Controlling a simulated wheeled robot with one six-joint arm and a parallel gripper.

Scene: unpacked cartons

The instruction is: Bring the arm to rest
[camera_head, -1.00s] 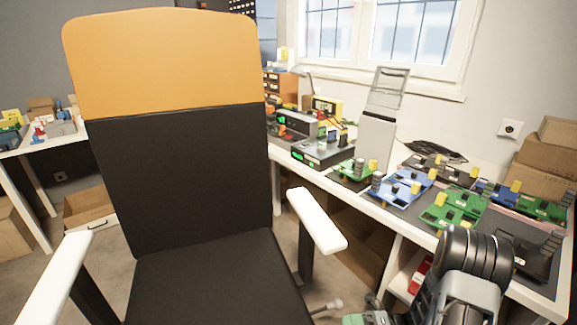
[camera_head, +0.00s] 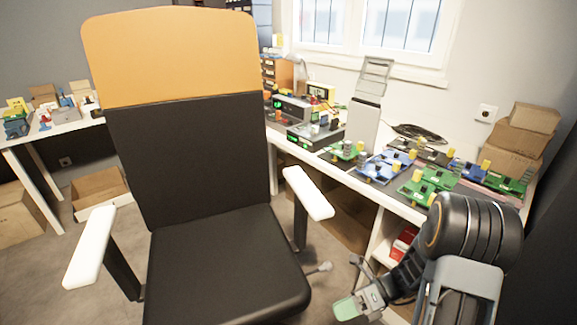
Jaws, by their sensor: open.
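My arm (camera_head: 470,235) shows at the lower right, with its dark ringed joint in front of the workbench. My gripper (camera_head: 352,296) hangs low in front of the bench, to the right of the chair's seat. It is open, with a pale green pad at its lower left tip. I see nothing held in it. Part of the arm runs out of the bottom edge of the picture.
An office chair (camera_head: 190,160) with an orange-topped back fills the left middle. The white workbench (camera_head: 345,178) along the right carries several green and blue circuit boards (camera_head: 430,182). Cartons (camera_head: 525,135) stand at its far right. Floor (camera_head: 85,275) shows at lower left.

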